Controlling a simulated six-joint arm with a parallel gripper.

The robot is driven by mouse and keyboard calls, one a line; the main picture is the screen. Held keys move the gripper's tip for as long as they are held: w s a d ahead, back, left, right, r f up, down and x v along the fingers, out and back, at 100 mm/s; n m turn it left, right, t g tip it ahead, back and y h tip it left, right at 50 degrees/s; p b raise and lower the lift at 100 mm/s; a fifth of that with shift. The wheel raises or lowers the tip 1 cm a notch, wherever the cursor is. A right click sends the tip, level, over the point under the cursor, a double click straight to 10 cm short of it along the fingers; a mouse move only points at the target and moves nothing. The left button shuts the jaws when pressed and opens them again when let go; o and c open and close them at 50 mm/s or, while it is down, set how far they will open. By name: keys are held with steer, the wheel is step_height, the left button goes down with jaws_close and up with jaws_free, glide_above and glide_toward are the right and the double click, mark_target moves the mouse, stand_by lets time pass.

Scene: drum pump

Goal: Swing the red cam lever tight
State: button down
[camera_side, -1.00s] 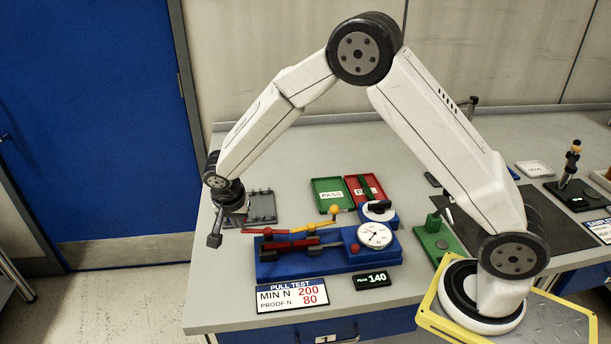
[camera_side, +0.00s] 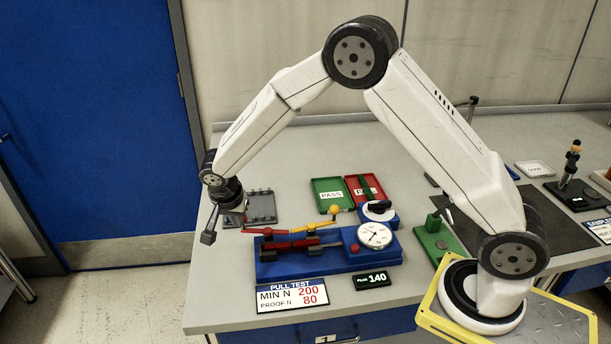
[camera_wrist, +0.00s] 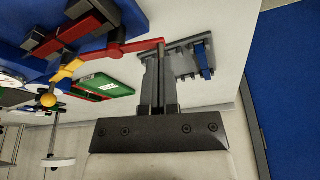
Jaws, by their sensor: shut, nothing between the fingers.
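The red cam lever (camera_side: 265,231) sticks out to the left from the blue pull-test fixture (camera_side: 325,262). In the wrist view the lever (camera_wrist: 138,46) runs from the fixture side to just beyond my fingertips. My gripper (camera_side: 208,238) is shut and empty, in the side view to the left of the lever's free end, with a gap between them. In the wrist view my gripper (camera_wrist: 159,75) has its fingers together, their tips appearing close below the lever's end; whether they touch is unclear there. A yellow arm with a ball (camera_side: 335,209) rises from the fixture.
A grey rack (camera_side: 262,207) lies behind the lever. Green (camera_side: 328,194) and red (camera_side: 358,188) trays stand farther back. A dial gauge (camera_side: 375,236) sits on the fixture, and a display (camera_side: 372,280) reads 140. The table's left edge is close to my gripper.

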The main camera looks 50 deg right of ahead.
steer(key=shift+w+d, duration=0.1)
steer(key=shift+w, duration=0.05)
steer(key=m, duration=0.1)
steer(key=w+d+m+g, duration=0.1)
steer(key=m, duration=0.1)
steer(key=shift+w+d+m, duration=0.2)
steer(key=shift+m, duration=0.1)
steer(key=d+m+g, duration=0.2)
steer(key=d+m, duration=0.4)
steer(key=m, duration=0.2)
steer(key=shift+w+d+m+g, duration=0.2)
steer(key=shift+w+m+g, duration=0.1)
steer(key=shift+w, duration=0.25)
stand_by(0.5)
steer(key=w+a+r, duration=0.2)
steer(key=r, duration=0.3)
steer(key=w+a+r, duration=0.2)
steer(key=r, duration=0.3)
steer(key=shift+w+a+r, duration=0.2)
steer(key=shift+w+a, duration=0.15)
steer(key=shift+w, duration=0.05)
